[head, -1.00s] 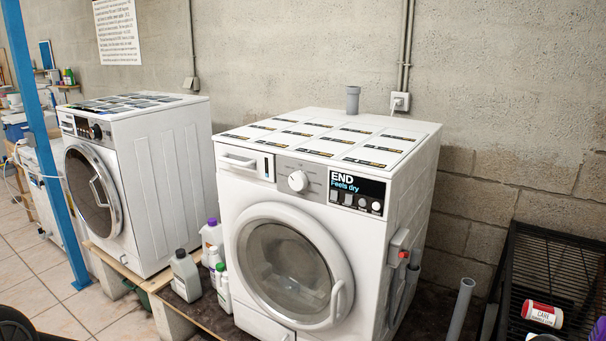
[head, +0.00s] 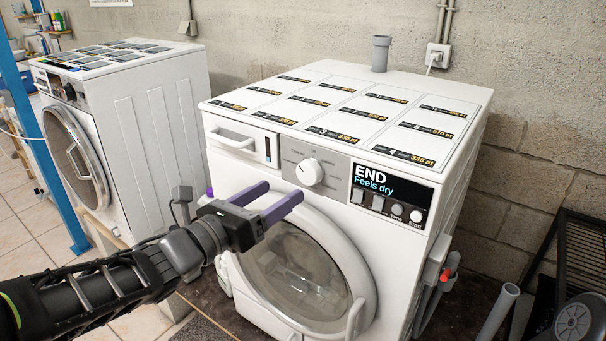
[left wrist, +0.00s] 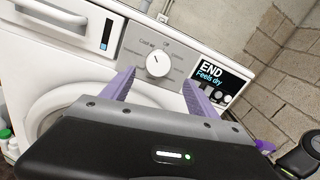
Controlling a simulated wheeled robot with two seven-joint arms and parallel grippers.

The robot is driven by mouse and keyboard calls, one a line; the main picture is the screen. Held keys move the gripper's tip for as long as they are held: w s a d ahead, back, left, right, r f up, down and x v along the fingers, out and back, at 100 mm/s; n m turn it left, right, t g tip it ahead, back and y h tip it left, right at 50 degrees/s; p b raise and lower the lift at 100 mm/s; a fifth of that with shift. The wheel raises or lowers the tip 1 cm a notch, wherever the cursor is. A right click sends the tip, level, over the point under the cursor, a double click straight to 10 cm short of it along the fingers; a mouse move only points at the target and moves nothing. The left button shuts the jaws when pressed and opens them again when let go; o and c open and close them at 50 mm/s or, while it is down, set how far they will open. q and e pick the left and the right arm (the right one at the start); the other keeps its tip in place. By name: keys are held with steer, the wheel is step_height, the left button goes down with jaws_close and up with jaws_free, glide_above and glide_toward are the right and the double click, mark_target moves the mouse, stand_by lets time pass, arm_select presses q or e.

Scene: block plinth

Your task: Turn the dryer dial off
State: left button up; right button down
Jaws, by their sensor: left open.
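The dryer (head: 455,210) is the white front-loading machine in the middle of the head view. Its dial (head: 310,172) is a round white knob on the grey panel, left of the display (head: 388,192) that reads "END Feels dry". In the left wrist view the dial (left wrist: 158,64) appears between and beyond the purple fingers; its small pointer mark is hard to read. My left gripper (head: 280,192) is open and empty in front of the dryer, its fingertips just below and left of the dial in the head view. I see no contact.
The dryer's round door (head: 300,275) bulges below the panel. A dark rack (head: 590,245) and a grey pipe (head: 497,312) are at the right. Space before the panel is clear.

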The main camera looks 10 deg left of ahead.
mark_target(305, 176)
arm_select(q)
steer(key=shift+w+f, duration=0.1)
steer(key=shift+w, duration=0.1)
steer(key=shift+p+x, duration=0.85)
steer(key=shift+x, duration=3.05)
steer(key=shift+c, duration=0.3)
steer(key=c, duration=1.3)
